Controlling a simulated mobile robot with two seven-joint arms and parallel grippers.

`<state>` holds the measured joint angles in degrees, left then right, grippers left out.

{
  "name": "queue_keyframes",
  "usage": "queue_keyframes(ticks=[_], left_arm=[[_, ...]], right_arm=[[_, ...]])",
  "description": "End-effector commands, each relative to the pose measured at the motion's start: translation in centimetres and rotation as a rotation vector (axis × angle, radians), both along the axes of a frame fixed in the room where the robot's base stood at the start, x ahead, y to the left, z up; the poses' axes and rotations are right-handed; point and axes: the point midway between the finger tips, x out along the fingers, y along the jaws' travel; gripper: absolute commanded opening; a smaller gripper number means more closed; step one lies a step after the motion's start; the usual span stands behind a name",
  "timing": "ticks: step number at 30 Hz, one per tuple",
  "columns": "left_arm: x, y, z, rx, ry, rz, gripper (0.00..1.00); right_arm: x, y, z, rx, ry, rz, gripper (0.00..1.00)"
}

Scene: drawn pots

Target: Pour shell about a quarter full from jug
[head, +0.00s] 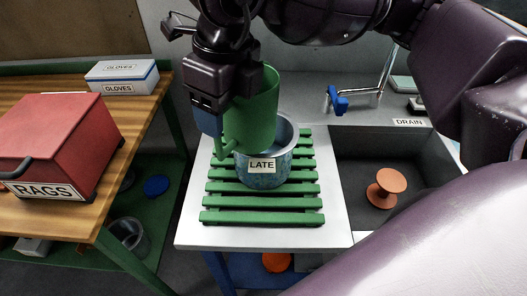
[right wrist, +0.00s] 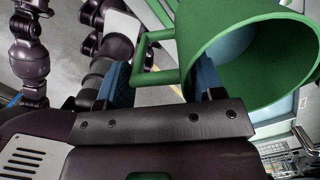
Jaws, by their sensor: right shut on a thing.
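My right gripper (head: 212,122) is shut on the green jug (head: 252,108). In the right wrist view the jug (right wrist: 258,50) shows its wide open mouth, with its handle (right wrist: 157,58) between the blue fingers. A pale blue patch shows inside the jug; I cannot tell whether it is liquid. The jug is in front of and above a speckled blue-grey pot (head: 262,179) labelled LATE, hiding part of its mouth. Nothing else in view looks like the shell. How full the pot is cannot be seen. My left gripper cannot be made out.
The pot stands on a green slatted rack (head: 262,217) on a white counter (head: 338,232). At right is a sink (head: 345,165) with a tap (head: 365,95) and an orange spool-shaped thing (head: 382,188). At left, a wooden bench holds a red RAGS box (head: 62,140) and a GLOVES box (head: 122,76).

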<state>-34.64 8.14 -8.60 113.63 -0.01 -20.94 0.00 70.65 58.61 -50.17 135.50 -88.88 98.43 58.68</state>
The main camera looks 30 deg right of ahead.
Motion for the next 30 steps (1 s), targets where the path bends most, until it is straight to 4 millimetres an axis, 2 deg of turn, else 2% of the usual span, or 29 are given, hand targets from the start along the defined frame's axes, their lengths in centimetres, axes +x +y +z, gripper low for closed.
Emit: queue_keyframes(ticks=[15,30], left_arm=[[0.3,0.0,2.1,0.000,-0.014,0.000,0.43],[0.4,0.0,2.2,0.000,-0.014,0.000,0.43]], right_arm=[[-2.8,1.4,2.7,-0.001,-0.003,0.002,0.02],[-3.1,1.5,2.8,0.000,-0.001,-0.001,0.02]])
